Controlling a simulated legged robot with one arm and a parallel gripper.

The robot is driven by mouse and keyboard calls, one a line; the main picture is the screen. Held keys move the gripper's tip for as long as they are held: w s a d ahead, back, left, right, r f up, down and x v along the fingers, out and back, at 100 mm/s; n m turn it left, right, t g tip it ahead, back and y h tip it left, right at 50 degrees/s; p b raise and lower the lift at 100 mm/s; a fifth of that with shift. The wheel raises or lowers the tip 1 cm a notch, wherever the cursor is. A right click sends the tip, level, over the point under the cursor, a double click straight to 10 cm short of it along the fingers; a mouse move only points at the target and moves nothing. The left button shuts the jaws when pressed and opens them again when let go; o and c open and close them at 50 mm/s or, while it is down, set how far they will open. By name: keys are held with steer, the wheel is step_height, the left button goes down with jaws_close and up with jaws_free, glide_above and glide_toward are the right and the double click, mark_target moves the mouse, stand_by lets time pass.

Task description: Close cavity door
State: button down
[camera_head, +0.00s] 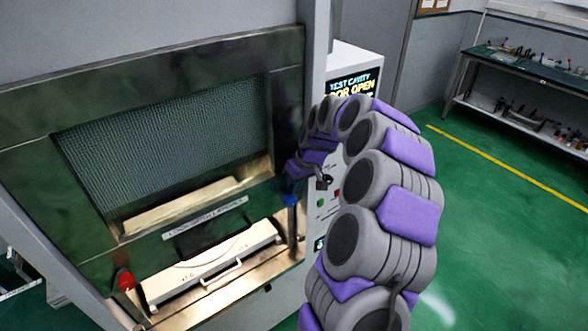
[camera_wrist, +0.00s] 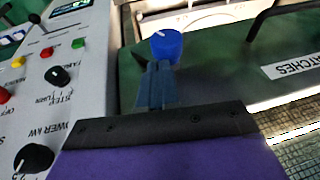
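The cavity door (camera_head: 90,255) is a dark green framed panel with a mesh window (camera_head: 165,150), at the left of the head view. A small latch label (camera_head: 205,219) is on its lower frame, and the label also shows in the wrist view (camera_wrist: 292,68). A blue knob (camera_head: 290,200) stands at the door's lower right; it also shows in the wrist view (camera_wrist: 166,46). My gripper (camera_wrist: 158,72) has its blue-grey fingers close together, with the tips at the knob. I cannot tell whether they touch it.
A display (camera_head: 350,90) right of the door reads test cavity door open. A control panel (camera_wrist: 50,75) with knobs and coloured buttons is close left of my gripper. A red knob (camera_head: 125,280) and white handled part (camera_head: 215,262) are below. Green floor (camera_head: 490,220) is clear at right.

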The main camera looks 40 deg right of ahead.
step_height(320, 180, down, 31)
steer(key=b, duration=0.9)
steer(key=shift+s+a+f, duration=0.15)
steer(key=shift+s+f, duration=0.05)
